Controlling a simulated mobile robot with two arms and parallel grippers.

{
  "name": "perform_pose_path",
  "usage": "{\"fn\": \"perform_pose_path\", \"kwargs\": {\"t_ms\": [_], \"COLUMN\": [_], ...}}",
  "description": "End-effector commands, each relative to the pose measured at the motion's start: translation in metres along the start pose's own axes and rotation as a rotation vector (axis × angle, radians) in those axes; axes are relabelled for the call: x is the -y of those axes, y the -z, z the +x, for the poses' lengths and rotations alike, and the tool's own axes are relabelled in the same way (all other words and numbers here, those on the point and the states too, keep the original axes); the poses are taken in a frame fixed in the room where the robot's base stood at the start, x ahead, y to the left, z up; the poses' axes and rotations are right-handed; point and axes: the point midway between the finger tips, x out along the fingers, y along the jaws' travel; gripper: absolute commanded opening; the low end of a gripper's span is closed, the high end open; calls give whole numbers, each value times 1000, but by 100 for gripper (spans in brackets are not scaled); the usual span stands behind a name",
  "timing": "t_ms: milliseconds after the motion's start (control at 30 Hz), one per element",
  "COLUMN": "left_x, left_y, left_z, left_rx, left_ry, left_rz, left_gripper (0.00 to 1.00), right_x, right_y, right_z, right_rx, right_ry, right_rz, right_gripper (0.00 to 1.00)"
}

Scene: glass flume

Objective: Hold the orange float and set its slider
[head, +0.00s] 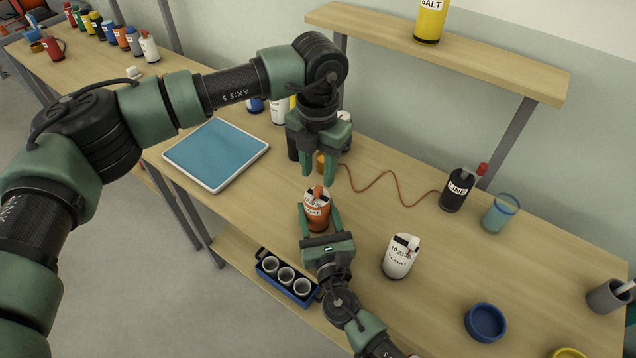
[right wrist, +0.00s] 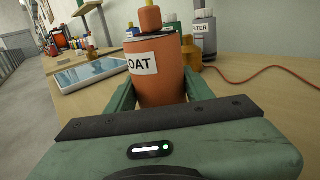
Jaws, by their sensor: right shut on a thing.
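The orange float (head: 317,213) stands upright on the wooden bench, with a white label and an orange slider knob (head: 318,192) on top. In the right wrist view the float (right wrist: 160,88) fills the middle, its label reading "OAT", and the knob (right wrist: 150,18) sits above its top. My right gripper (head: 320,222) is shut on the float's body, one finger on each side. My left gripper (head: 318,180) points down just behind and above the float, fingers apart, with nothing seen between them. It appears not to touch the knob.
A white float (head: 399,258) stands to the right. A dark LINE bottle (head: 457,190) trails a red cord (head: 385,184). A blue-topped tray (head: 217,153) lies left. A shelf (head: 450,48) overhangs the back.

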Motion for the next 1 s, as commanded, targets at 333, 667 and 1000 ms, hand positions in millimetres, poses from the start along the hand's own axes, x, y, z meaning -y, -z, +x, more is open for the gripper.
{"fn": "perform_pose_path", "kwargs": {"t_ms": [333, 667, 1000], "left_x": [0, 0, 0], "left_y": [0, 0, 0], "left_z": [44, 47, 46], "left_rx": [0, 0, 0], "left_ry": [1, 0, 1], "left_rz": [0, 0, 0], "left_gripper": [36, 36, 0], "right_x": [0, 0, 0], "right_y": [0, 0, 0], "right_z": [0, 0, 0], "right_rx": [0, 0, 0], "right_ry": [0, 0, 0], "right_rz": [0, 0, 0], "right_gripper": [5, 5, 5]}}
